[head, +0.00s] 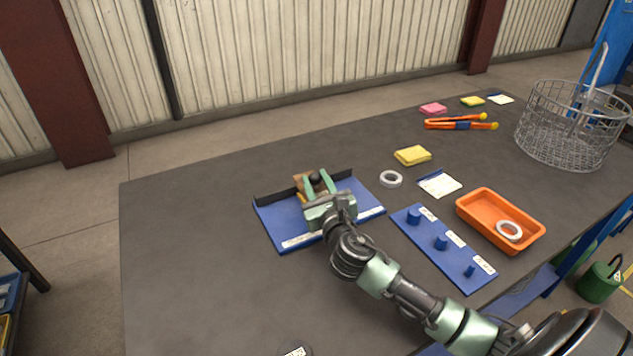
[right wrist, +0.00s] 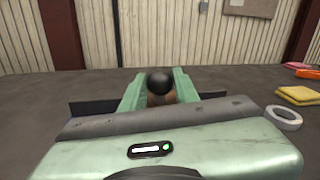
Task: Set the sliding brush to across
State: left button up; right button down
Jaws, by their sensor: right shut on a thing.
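The sliding brush (head: 300,182) shows as a brown block with a dark round knob (head: 315,178), near the black back rail of a blue board (head: 270,216). The board has white labels along its front edge. My right gripper (head: 319,184) reaches over the board from the front and is shut on the brush's knob, with a green finger on each side. In the right wrist view the knob (right wrist: 159,81) sits between the fingers above a brown part. My gripper hides much of the brush and the board's middle. My left gripper is out of view.
Right of the board lie a white ring (head: 391,179), a yellow sponge (head: 412,156), a blue pegboard (head: 443,246) and an orange tray (head: 480,201) holding a ring. A wire basket (head: 560,140) stands far right. The grey table (head: 190,255) is clear on the left.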

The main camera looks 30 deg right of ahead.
dwell(0.4)
jog(key=d, duration=0.4)
jog(key=d+p, duration=0.1)
jog(key=d, duration=0.2)
jog(key=shift+s+d, duration=0.2)
jog(key=shift+d, duration=0.2)
jog(key=c, duration=1.1)
grip_release()
jog(key=shift+o, duration=0.2)
jog(key=shift+s+a, duration=0.1)
jog(key=v, duration=0.7)
jog(key=shift+s, duration=0.35)
